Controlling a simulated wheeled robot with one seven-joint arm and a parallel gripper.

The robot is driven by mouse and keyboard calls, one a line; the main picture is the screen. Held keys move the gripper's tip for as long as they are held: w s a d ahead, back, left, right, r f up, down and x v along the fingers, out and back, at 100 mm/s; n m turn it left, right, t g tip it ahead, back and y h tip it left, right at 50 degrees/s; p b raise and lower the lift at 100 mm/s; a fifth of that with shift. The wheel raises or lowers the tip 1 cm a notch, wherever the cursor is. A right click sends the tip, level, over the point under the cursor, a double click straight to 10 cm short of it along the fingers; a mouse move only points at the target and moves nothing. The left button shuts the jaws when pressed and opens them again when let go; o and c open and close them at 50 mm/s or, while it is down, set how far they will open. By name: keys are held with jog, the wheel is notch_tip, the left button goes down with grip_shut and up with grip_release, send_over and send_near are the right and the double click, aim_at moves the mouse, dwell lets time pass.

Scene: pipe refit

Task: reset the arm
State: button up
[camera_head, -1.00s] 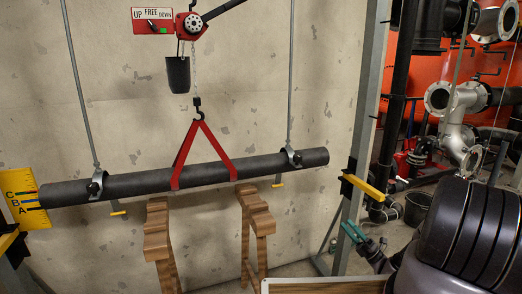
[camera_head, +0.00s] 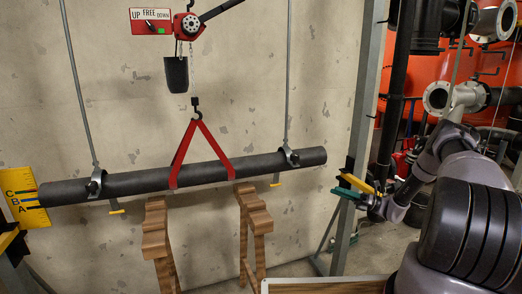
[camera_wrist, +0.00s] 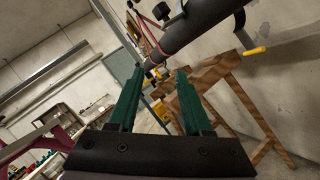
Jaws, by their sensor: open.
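My gripper (camera_head: 348,193) has green fingers and is at the right of the head view, in front of the grey steel post and near its yellow bar (camera_head: 362,184). In the wrist view my gripper (camera_wrist: 158,76) is open, with a clear gap between its fingers and nothing held. My grey arm reaches in from the right edge. The black pipe (camera_head: 130,183) lies left of the gripper, slightly tilted, in a red sling (camera_head: 183,157) and two hanger clamps. The pipe also shows in the wrist view (camera_wrist: 205,22), beyond the fingers.
Two wooden stands (camera_head: 157,240) (camera_head: 254,225) are below the pipe. A red hoist (camera_head: 190,26) with a lever hangs above it. A yellow plate marked C, B, A (camera_head: 24,198) is at the pipe's left end. The grey post (camera_head: 352,150) stands beside my gripper.

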jog(key=s+a+r+n+g+h, duration=0.25)
jog(key=r+n+h, duration=0.2)
jog(key=r, duration=0.45)
jog(key=s+a+r+n+g+h, duration=0.25)
jog(key=s+r+n, duration=0.2)
jog(key=r, duration=0.35)
jog(key=s+a+r+n+g+h, duration=0.1)
jog(key=s+a+r+n+h, duration=0.3)
jog(key=r, duration=0.5)
jog(key=s+d+r+n+t+h, duration=0.1)
jog(key=s+r+n+t+h, duration=0.3)
jog(key=s+r, duration=0.3)
jog(key=s+d+r+n+t+h, duration=0.2)
jog(key=s+r+n+t+h, duration=0.2)
jog(key=s, duration=1.1)
jog(key=shift+r+n+t, duration=0.7)
jog(key=shift+r+n, duration=0.9)
jog(key=shift+r, duration=0.65)
